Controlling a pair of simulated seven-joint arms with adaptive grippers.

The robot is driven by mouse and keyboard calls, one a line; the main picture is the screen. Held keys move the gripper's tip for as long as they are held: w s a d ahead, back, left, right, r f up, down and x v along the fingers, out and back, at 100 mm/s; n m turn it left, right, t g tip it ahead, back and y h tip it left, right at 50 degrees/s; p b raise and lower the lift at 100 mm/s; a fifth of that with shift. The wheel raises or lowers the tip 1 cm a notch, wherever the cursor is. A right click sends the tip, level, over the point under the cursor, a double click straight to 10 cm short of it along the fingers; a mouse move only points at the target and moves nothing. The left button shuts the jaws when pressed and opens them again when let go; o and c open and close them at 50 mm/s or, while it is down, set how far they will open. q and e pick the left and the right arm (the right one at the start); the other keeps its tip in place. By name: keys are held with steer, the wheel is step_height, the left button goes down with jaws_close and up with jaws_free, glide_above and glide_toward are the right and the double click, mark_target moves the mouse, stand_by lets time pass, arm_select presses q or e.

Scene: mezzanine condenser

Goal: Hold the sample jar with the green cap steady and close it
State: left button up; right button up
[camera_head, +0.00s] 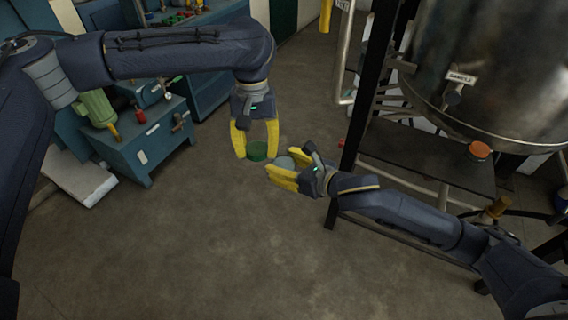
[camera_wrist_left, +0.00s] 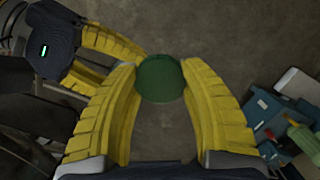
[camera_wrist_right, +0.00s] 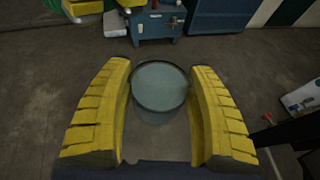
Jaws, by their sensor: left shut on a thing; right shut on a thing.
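The green cap (camera_head: 257,151) is a round disc between the fingertips of my left gripper (camera_head: 257,148), which is shut on it. The cap fills the space between the fingers in the left wrist view (camera_wrist_left: 160,78). The sample jar (camera_wrist_right: 160,88) is a pale blue-grey cylinder with a dark round rim, seen from above in the right wrist view. My right gripper (camera_wrist_right: 160,95) is shut around its sides.
A large steel tank (camera_head: 490,70) on a dark frame with a black shelf (camera_head: 420,160) stands at the right. A teal cabinet (camera_head: 150,140) with a green machine (camera_head: 97,107) stands at the left. The concrete floor (camera_head: 200,240) below the grippers is clear.

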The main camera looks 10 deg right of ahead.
mark_target(284, 156)
arm_select(q)
steer(key=shift+n, duration=0.6)
steer(key=d, duration=0.2)
steer(key=w+d+r, duration=0.1)
steer(key=d, duration=0.1)
steer(key=d+r, duration=0.1)
steer(key=d, duration=0.1)
steer(key=shift+w+d, duration=0.2)
steer(key=shift+w+d+r+n, duration=0.15)
steer(key=shift+w+n, duration=0.2)
steer(key=shift+n, duration=0.15)
steer(key=shift+f, duration=2)
steer(key=shift+s+f, duration=0.1)
steer(key=shift+f, duration=0.2)
steer(key=shift+f, duration=0.75)
steer(key=shift+f, duration=0.9)
steer(key=shift+r, duration=0.2)
